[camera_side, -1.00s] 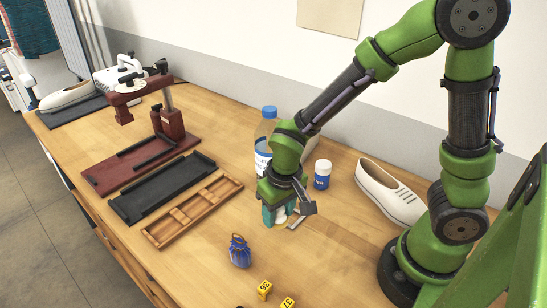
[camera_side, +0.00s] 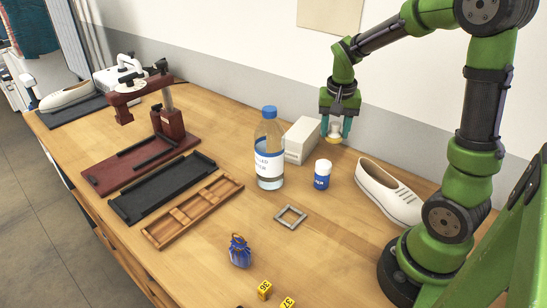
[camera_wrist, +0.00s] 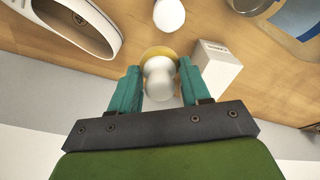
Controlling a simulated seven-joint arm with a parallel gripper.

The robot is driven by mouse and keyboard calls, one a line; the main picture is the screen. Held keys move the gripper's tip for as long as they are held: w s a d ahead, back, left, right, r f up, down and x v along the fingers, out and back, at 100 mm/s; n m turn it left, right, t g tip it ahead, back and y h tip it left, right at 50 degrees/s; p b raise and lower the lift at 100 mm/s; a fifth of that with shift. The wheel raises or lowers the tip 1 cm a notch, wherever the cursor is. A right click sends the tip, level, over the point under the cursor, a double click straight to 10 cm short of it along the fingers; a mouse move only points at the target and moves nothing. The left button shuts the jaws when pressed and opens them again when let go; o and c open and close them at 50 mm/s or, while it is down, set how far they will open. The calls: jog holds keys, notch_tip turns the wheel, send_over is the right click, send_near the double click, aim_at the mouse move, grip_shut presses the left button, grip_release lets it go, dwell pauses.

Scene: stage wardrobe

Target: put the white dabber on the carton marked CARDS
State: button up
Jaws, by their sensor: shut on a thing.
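My gripper (camera_side: 335,126) is shut on the white dabber (camera_side: 334,138), with a teal finger on each side of it. The dabber hangs upright, its yellowish pad downward. In the wrist view the dabber (camera_wrist: 158,84) shows its white knob between the fingers. A white carton (camera_side: 301,141) stands on the table against the back, just left of my gripper in the side view. In the wrist view the carton (camera_wrist: 216,68) is right of the dabber, apart from it. Its printed mark is too small to read.
A water bottle (camera_side: 269,158) and a blue-and-white jar (camera_side: 322,176) stand near the carton. A white shoe (camera_side: 388,193) lies to the right. A square metal frame (camera_side: 290,217) and a blue pouch (camera_side: 240,252) lie in front. Trays are at left.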

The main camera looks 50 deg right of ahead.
send_over(303, 127)
jog(key=shift+s+a+f, duration=0.2)
jog(key=shift+a+f, duration=0.15)
jog(key=shift+f, duration=2.15)
jog(key=shift+f, duration=0.1)
jog(key=o, duration=1)
